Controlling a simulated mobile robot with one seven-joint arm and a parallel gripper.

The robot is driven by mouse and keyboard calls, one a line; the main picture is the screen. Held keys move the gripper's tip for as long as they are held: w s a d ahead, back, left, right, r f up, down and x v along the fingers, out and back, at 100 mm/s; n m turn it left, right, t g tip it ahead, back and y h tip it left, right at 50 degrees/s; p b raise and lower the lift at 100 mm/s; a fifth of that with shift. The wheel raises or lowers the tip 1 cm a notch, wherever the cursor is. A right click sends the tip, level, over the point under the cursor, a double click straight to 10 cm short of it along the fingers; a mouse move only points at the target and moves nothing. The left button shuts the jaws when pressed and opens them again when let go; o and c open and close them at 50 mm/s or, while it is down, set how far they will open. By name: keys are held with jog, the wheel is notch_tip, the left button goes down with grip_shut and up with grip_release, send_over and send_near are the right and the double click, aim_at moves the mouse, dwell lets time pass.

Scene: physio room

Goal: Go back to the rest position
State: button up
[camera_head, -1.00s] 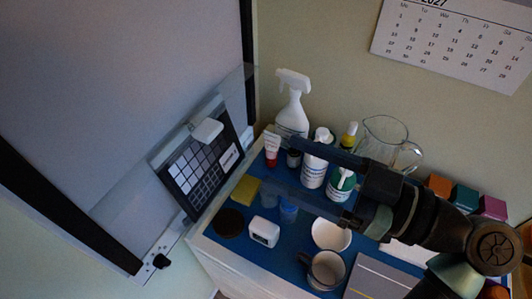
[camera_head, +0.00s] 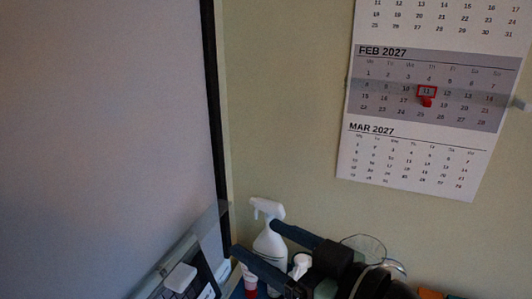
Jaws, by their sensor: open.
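My gripper (camera_head: 255,246) is at the bottom of the head view. Its two dark fingers are apart and point to the left, with nothing seen held between them. A white spray bottle (camera_head: 268,246) stands upright behind the fingers, and part of it is hidden by them. The rest of my arm runs off the bottom edge of the view.
A wall calendar (camera_head: 420,120) hangs above. A large grey panel (camera_head: 100,120) fills the left side.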

jog(key=w+r+m+t+h, duration=0.3)
jog(key=w+r+t+h, duration=0.1)
jog(key=r, duration=0.4)
jog(key=s+r+m+t+h, duration=0.3)
jog(key=s+r+t, duration=0.3)
jog(key=r, duration=0.6)
jog(key=s+r+m+t+h+p, duration=0.1)
jog(key=s+r+t+h, duration=0.4)
jog(key=r, duration=0.7)
jog(key=shift+s+a+r+m+t, duration=0.15)
jog(key=shift+s+a+m+t, duration=0.2)
jog(key=shift+s+m, duration=0.45)
jog(key=shift+w, duration=0.15)
